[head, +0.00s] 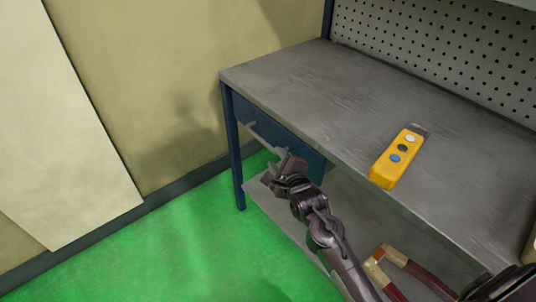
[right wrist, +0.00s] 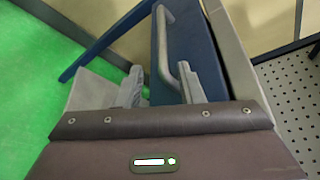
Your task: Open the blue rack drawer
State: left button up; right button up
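The blue drawer (head: 300,147) is set under the left end of the grey workbench top. It looks shut, its front about flush with the bench frame. Its grey bar handle (head: 262,138) runs along the front. My right gripper (head: 281,164) is just in front of the drawer, close to the right end of the handle. In the right wrist view, its two fingers (right wrist: 160,90) are apart, and the handle (right wrist: 164,50) reaches down between them, close to the right finger. Contact cannot be told. The blue drawer front (right wrist: 188,45) lies beyond. My left gripper is not seen.
A yellow control box (head: 392,165) with several buttons lies on the workbench top (head: 310,85). A lower shelf (head: 262,196) is under the bench. A tool with dark red handles (head: 388,262) shows at the lower right. Green floor left of the bench is clear.

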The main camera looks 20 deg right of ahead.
aim_at(270, 149)
jog(key=shift+w+r, duration=0.1)
jog(key=shift+w, duration=0.35)
jog(key=x, duration=0.7)
jog(key=shift+w, duration=0.15)
grip_shut()
